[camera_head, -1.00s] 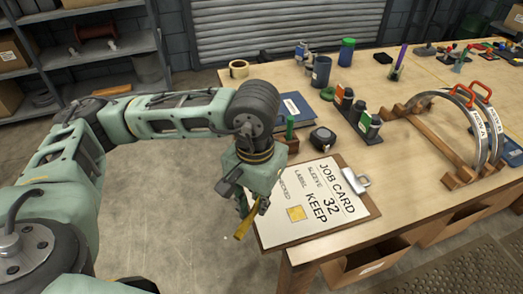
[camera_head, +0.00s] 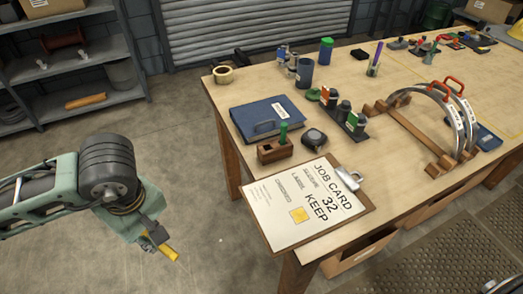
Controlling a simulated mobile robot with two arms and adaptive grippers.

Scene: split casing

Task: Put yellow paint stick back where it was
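The yellow paint stick (camera_head: 172,255) is in my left gripper (camera_head: 159,243), off the table's left side above the floor. The fingers appear closed around it, and it points down to the right. A small wooden block (camera_head: 275,151) stands near the table's left edge with a green stick (camera_head: 283,134) upright in it. A dark opening shows in the block's near side. My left gripper is well to the left of the block and lower in the picture. My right gripper is not in view.
A clipboard with a job card (camera_head: 290,205) lies at the near table corner, a yellow square on it. A blue binder (camera_head: 267,118) lies behind the block, and a tape measure (camera_head: 314,138) sits to its right. A rack of bottles (camera_head: 345,120) stands further right.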

